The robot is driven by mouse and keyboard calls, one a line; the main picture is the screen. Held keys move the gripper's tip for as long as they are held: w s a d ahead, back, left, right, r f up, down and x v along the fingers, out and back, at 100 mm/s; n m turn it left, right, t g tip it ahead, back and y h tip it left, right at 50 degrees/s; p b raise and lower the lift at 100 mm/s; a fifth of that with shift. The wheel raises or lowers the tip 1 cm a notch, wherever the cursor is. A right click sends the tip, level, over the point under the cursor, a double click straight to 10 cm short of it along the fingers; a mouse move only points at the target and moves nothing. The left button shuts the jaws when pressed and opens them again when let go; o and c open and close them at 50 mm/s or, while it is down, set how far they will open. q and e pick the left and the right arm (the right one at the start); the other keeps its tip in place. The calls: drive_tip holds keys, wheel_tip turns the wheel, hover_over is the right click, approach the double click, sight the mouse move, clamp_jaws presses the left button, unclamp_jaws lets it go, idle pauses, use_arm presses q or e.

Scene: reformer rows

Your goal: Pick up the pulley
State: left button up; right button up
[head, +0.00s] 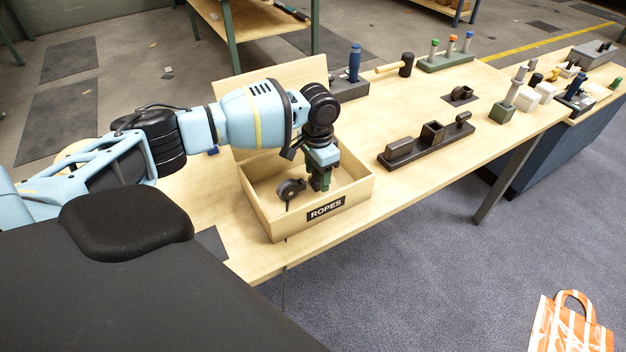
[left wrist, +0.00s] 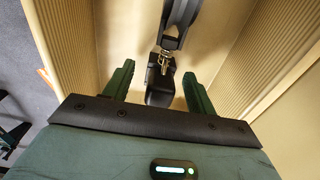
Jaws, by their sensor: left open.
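The pulley (head: 290,188) is a small black wheel with a dark bracket, lying inside an open wooden box (head: 262,212) labelled ROPES. My left gripper (head: 320,184) points down into the box, just right of the wheel in the head view. Its green fingers are open. In the left wrist view the pulley's black body (left wrist: 159,92), with a metal fitting, shows between the spread fingers of the gripper (left wrist: 158,84). A dark curved part of it extends toward the top. I cannot tell whether the fingers touch it.
The box walls stand close around the gripper, and its lid (head: 275,85) is raised behind. On the table to the right are a dark tool block (head: 428,143), a mallet (head: 405,65) and a green rack (head: 445,62). Bare tabletop lies right of the box.

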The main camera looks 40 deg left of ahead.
use_arm(q)
drive_tip(key=shift+c, duration=0.3)
drive_tip(key=c, duration=1.1)
wheel_tip(320, 180, up, 10)
drive_tip(key=shift+r+p, duration=0.1)
drive_tip(key=shift+p, duration=0.45)
